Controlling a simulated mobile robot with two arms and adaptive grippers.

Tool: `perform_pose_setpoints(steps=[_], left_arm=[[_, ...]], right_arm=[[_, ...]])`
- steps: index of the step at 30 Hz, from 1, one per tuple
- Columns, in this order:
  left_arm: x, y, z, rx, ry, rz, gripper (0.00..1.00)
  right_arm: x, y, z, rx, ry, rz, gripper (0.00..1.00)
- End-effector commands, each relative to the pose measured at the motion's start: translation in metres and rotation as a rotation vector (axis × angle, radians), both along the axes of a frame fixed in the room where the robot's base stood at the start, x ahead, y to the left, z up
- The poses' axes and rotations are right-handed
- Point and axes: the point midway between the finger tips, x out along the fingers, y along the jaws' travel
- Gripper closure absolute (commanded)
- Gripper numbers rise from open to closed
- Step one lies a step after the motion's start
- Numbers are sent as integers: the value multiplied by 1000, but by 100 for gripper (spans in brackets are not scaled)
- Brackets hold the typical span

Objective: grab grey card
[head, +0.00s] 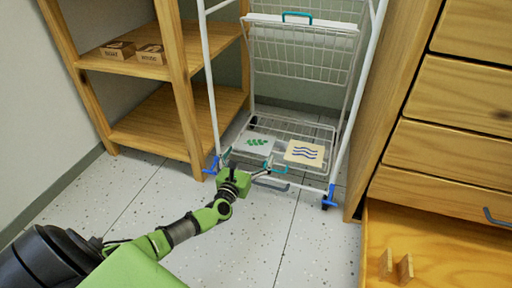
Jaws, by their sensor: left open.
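The grey card (253,148), with a green leaf-like pattern, lies on the bottom wire shelf of the white rack (339,131), on its left side. A cream card (304,153) with blue wavy lines lies to its right on the same shelf. My left gripper (248,160) is open at the front edge of the shelf, its teal-tipped fingers spread at the near edge of the grey card. Nothing shows between the fingers as held. Whether they touch the card I cannot tell. My right gripper is out of view.
A wooden shelf unit (180,95) with two small labelled blocks (118,51) stands left of the rack. A wooden drawer cabinet (450,105) stands close on the right, with a lower drawer (440,255) pulled out. The tiled floor (280,235) in front is clear.

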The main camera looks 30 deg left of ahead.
Motion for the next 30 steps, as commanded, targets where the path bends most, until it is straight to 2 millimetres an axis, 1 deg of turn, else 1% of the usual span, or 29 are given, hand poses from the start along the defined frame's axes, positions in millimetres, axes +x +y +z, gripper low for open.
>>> perform_pose_setpoints(steps=[2,7,8,9,10,11,23,26,30], left_arm=[[3,1,0,1,0,0,0],[3,1,1,0,0,0,0],[3,1,1,0,0,0,3],[3,1,1,0,0,0,13],[3,1,1,0,0,0,21],[3,1,1,0,0,0,22],[3,1,3,0,0,0,22],[3,0,7,-1,0,0,22],[3,0,21,-2,0,0,22]], right_arm=[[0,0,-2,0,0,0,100],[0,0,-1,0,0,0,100],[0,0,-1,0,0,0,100],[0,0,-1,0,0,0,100],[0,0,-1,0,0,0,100],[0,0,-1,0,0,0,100],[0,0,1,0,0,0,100],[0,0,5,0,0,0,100],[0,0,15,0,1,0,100]])
